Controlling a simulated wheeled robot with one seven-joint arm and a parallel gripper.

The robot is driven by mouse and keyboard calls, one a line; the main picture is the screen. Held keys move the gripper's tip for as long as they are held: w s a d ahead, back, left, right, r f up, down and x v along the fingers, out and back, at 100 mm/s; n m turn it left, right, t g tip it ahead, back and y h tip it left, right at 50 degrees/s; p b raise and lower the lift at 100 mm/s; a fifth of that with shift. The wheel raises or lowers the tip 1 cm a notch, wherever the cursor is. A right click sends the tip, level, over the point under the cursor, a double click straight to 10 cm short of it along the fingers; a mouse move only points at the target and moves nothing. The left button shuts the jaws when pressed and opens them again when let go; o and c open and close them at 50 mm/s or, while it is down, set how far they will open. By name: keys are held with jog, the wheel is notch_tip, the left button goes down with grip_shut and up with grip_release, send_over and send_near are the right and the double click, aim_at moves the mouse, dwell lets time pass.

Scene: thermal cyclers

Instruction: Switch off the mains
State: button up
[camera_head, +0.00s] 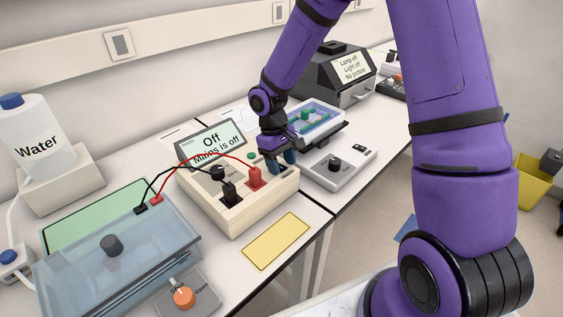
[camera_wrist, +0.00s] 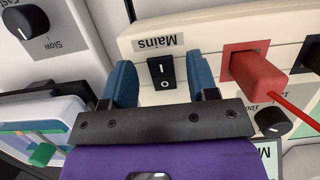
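The mains switch (camera_wrist: 161,72) is a small black rocker marked I and O, beside the label "Mains" in the wrist view. It is on the cream power supply (camera_head: 258,208), whose display (camera_head: 211,142) reads "Off" and "Mains is off". My gripper (camera_head: 281,160) is at the right end of the power supply. In the wrist view its two blue fingers stand apart, one on each side of the switch, with nothing held between them. Whether the fingers touch the panel is unclear. In the head view my gripper hides the switch.
A red plug (camera_head: 255,177) and a black plug (camera_head: 231,192) sit in the power supply, with leads running to a clear-lidded tank (camera_head: 118,262). A grey device with a dark knob (camera_head: 334,164) is close on the right. A yellow card (camera_head: 276,241) lies in front.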

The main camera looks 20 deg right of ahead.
jog(key=v, duration=1)
jog(key=shift+r, duration=0.4)
jog(key=shift+w, duration=0.1)
jog(key=s+d+r+m+t, duration=0.1)
jog(key=s+d+r+t, duration=0.1)
jog(key=s+r, duration=0.5)
jog(key=s+d+r+m+t, duration=0.2)
jog(key=s+d+r, duration=0.1)
jog(key=s+r, duration=0.4)
jog(key=s+d+r+t, duration=0.1)
jog(key=s+r+t, duration=0.1)
jog(key=s, duration=0.4)
jog(key=s+d+r+m+t+y, duration=0.1)
jog(key=s+r+t, duration=0.1)
jog(key=s, duration=0.5)
jog(key=shift+d+r+m, duration=0.3)
jog(key=shift+r, duration=0.55)
